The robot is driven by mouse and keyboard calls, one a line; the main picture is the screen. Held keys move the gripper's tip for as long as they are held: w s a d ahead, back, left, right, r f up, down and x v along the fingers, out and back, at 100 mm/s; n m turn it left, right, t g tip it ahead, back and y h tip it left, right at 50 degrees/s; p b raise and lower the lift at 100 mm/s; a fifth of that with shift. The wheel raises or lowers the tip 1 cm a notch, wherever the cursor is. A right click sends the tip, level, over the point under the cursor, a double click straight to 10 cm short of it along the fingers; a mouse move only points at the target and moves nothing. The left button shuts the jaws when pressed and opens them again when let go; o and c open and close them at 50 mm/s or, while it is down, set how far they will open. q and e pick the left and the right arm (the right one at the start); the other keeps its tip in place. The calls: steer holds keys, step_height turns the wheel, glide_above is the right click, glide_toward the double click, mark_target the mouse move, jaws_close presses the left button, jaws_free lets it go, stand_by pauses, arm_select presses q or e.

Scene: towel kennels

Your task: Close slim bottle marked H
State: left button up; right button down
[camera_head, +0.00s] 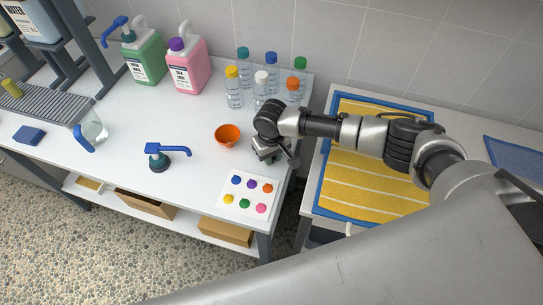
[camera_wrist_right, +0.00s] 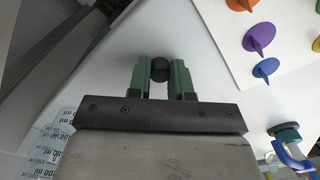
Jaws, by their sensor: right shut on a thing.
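My right gripper (camera_head: 268,158) is low over the right end of the white table. In the right wrist view its green fingers (camera_wrist_right: 161,70) are shut on a small round black cap-like piece (camera_wrist_right: 160,68). Several slim clear bottles stand at the back right, with teal (camera_head: 243,56), blue (camera_head: 271,60), green (camera_head: 300,66), yellow (camera_head: 232,75), white (camera_head: 261,78) and orange (camera_head: 292,85) caps. I cannot read an H on any of them. A clear bottle with ml print (camera_wrist_right: 48,145) shows at the wrist view's lower left. My left gripper is not in view.
A white card with coloured caps (camera_head: 247,215) lies in front of my right gripper. An orange bowl (camera_head: 228,135) and a blue-handled pump (camera_head: 158,158) stand left of it. Green (camera_head: 146,60) and pink (camera_head: 187,70) jugs stand behind. A yellow-striped mat (camera_head: 360,175) lies right, across a gap.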

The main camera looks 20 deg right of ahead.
steer(key=shift+r, duration=0.55)
step_height(320, 180, up, 3)
steer(key=shift+r, duration=0.1)
steer(key=s+d+r, duration=0.5)
steer(key=s+r, duration=0.1)
steer(key=s, duration=0.4)
steer(key=shift+s+d+r, duration=0.15)
steer(key=shift+d+r, duration=0.1)
steer(key=shift+r, duration=0.1)
